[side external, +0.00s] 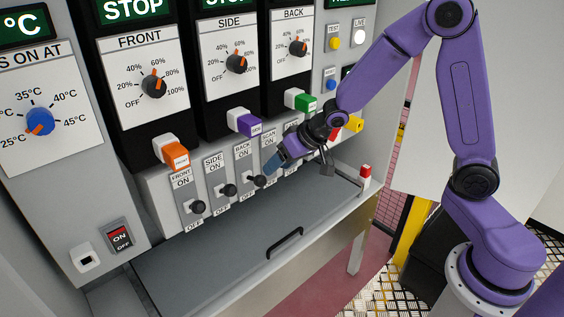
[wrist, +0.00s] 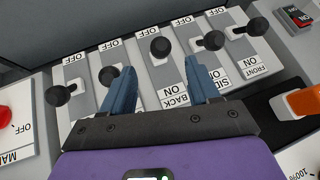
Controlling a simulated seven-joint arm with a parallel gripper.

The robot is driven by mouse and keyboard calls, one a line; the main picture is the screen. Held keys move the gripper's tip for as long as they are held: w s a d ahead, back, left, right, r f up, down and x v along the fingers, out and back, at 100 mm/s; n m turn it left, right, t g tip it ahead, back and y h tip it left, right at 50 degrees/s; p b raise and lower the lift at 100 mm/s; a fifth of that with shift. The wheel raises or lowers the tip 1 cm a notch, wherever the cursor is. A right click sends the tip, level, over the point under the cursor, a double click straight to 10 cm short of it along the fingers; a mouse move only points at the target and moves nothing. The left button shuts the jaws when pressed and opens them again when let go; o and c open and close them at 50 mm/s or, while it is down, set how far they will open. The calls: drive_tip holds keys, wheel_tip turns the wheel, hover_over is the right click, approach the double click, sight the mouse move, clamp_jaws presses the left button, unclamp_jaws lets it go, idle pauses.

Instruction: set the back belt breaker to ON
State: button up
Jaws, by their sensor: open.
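The back belt breaker is a pale plate labelled BACK (wrist: 172,98), with ON at one end and OFF at the other. Its black-knobbed lever (wrist: 160,47) leans toward the OFF end. In the side view the back knob (side external: 258,181) sits low on its plate, just left of my gripper. My gripper (wrist: 160,84) has two blue fingers, spread apart with nothing between them. In the wrist view the back knob lies beyond the fingertips, roughly centred between them. My gripper (side external: 270,165) partly covers the breakers to its right in the side view.
The side knob (side external: 228,190) and front knob (side external: 197,206) stand to the left. The scan knob (wrist: 108,75) is close by one finger. Coloured push buttons, such as the purple one (side external: 246,124), jut out above the breakers. A grey shelf (side external: 230,260) lies below.

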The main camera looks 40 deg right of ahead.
drive_tip(key=shift+s+r, duration=0.15)
drive_tip(key=shift+r, duration=0.05)
